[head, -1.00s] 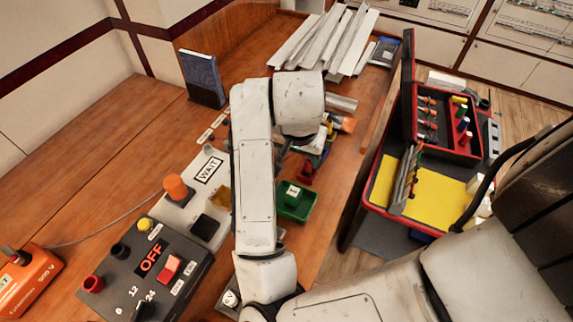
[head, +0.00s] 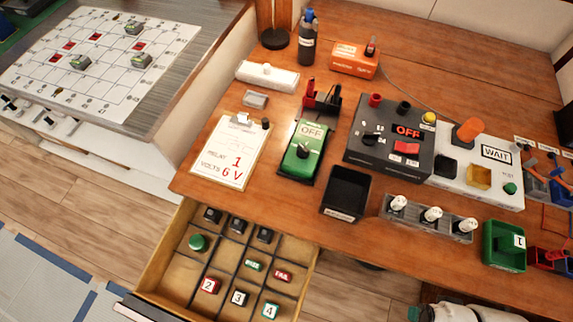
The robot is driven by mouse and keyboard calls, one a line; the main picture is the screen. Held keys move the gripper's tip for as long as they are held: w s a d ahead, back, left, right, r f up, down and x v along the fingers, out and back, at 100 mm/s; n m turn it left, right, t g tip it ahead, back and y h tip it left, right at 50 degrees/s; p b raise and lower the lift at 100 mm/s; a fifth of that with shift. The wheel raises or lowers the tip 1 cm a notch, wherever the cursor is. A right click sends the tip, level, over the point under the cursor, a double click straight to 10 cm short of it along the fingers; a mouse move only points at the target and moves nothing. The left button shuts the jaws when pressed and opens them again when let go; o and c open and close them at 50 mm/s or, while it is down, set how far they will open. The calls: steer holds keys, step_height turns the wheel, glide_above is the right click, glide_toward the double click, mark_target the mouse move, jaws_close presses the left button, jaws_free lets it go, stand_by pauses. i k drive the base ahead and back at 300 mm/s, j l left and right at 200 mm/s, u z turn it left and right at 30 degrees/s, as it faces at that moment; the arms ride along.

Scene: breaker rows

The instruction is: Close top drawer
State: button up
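The top drawer (head: 168,246) is pulled out from under the wooden desk, at the lower left of the head view. It is a wooden drawer split into compartments by dark dividers. Inside are several small black blocks, a green round piece, green and red labelled pieces, and numbered blocks in red, white and green. Its dark front edge (head: 150,309) lies at the bottom of the picture, partly cut off. My gripper is not in view. Only pale parts of my arm show at the bottom right edge, right of the drawer and apart from it.
The wooden desk (head: 330,222) holds a clipboard (head: 232,150), a green meter (head: 303,150), a black tray (head: 346,193), a control box (head: 390,150) and a green bin (head: 504,245). A grey cabinet with a numbered board (head: 95,60) stands left. Wooden floor left of the drawer is clear.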

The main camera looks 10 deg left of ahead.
mark_target(167, 289)
steer(key=k+l+u, duration=0.1)
steer(key=u, duration=0.35)
steer(key=k+u, duration=0.2)
steer(key=u, duration=0.2)
steer(key=k+u, duration=0.2)
steer(key=u, duration=0.25)
steer(key=k+j, duration=0.35)
steer(key=j+u, duration=0.25)
steer(key=j, duration=0.35)
steer(key=i, duration=0.05)
